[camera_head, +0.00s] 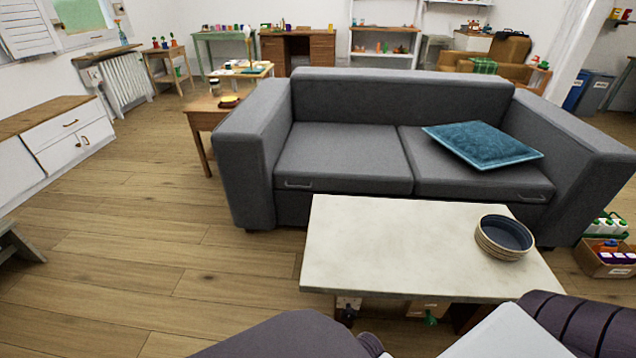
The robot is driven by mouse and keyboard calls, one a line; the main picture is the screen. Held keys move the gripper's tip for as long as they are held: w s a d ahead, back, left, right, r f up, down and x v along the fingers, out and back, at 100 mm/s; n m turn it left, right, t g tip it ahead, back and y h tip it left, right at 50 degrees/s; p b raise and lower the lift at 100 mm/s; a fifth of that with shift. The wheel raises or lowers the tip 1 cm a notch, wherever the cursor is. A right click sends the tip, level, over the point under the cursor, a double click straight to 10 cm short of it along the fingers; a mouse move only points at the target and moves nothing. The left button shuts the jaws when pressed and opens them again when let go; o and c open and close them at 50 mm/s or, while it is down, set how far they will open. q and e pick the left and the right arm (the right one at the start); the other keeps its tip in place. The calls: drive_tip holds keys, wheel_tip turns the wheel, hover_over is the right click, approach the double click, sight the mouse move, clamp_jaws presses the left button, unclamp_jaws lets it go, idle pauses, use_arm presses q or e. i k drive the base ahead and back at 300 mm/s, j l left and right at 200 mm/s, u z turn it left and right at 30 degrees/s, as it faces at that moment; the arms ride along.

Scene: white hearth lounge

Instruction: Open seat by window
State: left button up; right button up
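A grey two-seat sofa (395,95) stands past the low table. Its left seat (343,155), on the side nearer the window (80,14), is flat and closed, with a small metal handle (297,185) at its lower front edge. Its right seat (470,182) is also closed and has a similar handle (525,197). A teal cushion (482,143) lies on the right seat. The left seat is bare. Neither of my grippers is in view.
A pale-topped low table (390,245) with a round dark bowl (503,237) stands before the sofa, partly blocking its front. Dark and white shapes fill the bottom edge. A wooden side table (203,118) adjoins the sofa's left arm. Wood floor (150,240) at left is clear.

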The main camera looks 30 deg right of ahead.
sight(352, 158)
drive_tip(key=i+j+z, duration=0.1)
drive_tip(key=z, duration=0.3)
drive_tip(key=i+j+z, duration=0.1)
drive_tip(key=z, duration=0.3)
